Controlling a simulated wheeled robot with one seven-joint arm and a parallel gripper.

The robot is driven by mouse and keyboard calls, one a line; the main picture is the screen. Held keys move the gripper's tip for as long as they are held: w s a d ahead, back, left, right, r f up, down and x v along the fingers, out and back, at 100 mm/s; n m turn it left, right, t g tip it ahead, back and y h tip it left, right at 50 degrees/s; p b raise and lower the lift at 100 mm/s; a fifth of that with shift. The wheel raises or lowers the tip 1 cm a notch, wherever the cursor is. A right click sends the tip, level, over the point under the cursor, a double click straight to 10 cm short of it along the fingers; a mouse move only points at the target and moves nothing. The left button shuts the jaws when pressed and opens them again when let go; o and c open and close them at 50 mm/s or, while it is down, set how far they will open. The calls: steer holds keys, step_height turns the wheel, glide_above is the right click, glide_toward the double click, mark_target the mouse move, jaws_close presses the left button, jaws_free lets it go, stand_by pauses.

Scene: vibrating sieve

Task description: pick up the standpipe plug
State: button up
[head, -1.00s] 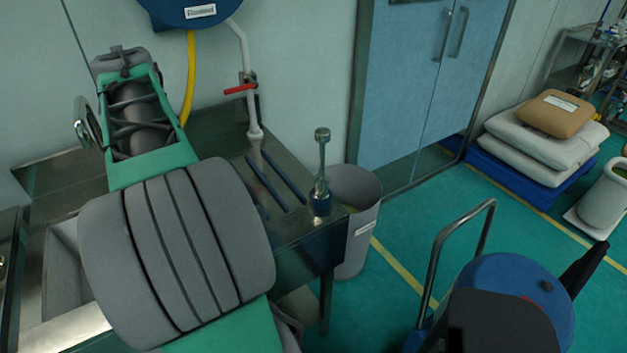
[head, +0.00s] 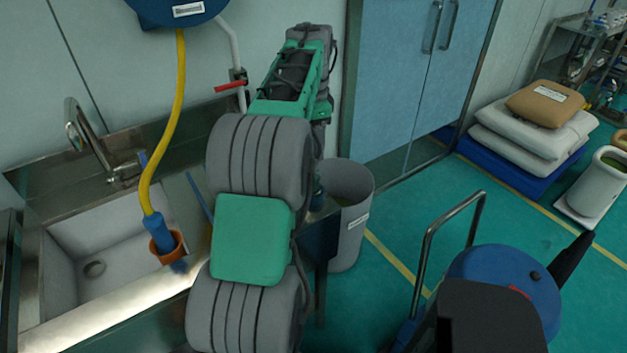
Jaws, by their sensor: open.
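The slim upright metal piece with a rounded top, which looks like the standpipe plug, stood on the right end of the sink bench a second ago. Now my arm covers it almost wholly. Only a dark blue bit (head: 318,192), perhaps its base, shows at the arm's right edge. My gripper is not visible; my forearm reaches up and away over the bench's right end and hides whatever is beyond it.
The sink basin (head: 72,240) lies left of my arm, with a tap (head: 88,140) behind it. A grey bin (head: 350,215) stands right of the bench. A blue wheeled drum (head: 515,280) is at lower right.

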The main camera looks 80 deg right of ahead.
jaws_close()
stand_by(0.7)
steer(key=shift+r, duration=0.1)
stand_by(0.6)
